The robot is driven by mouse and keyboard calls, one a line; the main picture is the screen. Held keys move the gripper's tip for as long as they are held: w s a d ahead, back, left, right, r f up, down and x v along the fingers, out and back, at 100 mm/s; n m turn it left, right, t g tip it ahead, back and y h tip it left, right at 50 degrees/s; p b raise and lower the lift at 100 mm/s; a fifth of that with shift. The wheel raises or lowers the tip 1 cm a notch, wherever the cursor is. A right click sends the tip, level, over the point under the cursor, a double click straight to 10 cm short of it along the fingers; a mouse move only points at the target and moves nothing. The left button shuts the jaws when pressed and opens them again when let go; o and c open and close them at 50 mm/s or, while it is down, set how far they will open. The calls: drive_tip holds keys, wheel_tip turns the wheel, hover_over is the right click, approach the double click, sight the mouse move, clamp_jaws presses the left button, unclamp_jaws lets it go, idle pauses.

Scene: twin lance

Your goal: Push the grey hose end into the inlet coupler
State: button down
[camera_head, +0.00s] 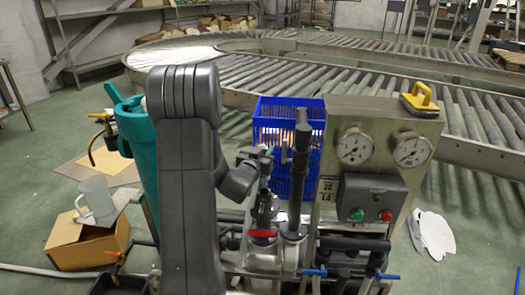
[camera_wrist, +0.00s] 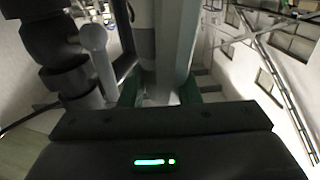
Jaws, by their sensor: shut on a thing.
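In the wrist view, my gripper (camera_wrist: 161,92) shows two green fingers closed on a pale grey upright piece (camera_wrist: 176,45), which I take to be the grey hose end. Its lower part is hidden behind the gripper body. In the head view, my gripper is small and dark beside the upright pipework, largely covered by my own arm, and its fingertips cannot be made out. I cannot pick out the inlet coupler for certain in either view. I cannot tell whether the held piece touches anything.
A dark upright pipe (camera_head: 299,170) and a red valve handle (camera_head: 262,233) stand close by. A steel panel (camera_head: 408,185) carries two gauges and a button box (camera_head: 372,202). Behind are a blue crate (camera_head: 275,112) and a roller conveyor (camera_head: 345,70). A cardboard box (camera_head: 85,247) sits left.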

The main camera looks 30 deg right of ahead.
drive_tip(key=shift+f+b, duration=0.4)
drive_tip(key=shift+f, duration=0.3)
drive_tip(key=shift+b, duration=0.7)
idle(1.2)
drive_tip(key=shift+f+b, duration=2.3)
drive_tip(key=shift+f, duration=0.1)
drive_tip(key=c, duration=1)
unclamp_jaws()
drive_tip(key=shift+s, duration=0.15)
drive_tip(key=p+v, duration=0.1)
drive_tip(key=v, duration=1.2)
drive_tip(key=shift+a, duration=0.35)
drive_tip(key=shift+d+r, duration=0.1)
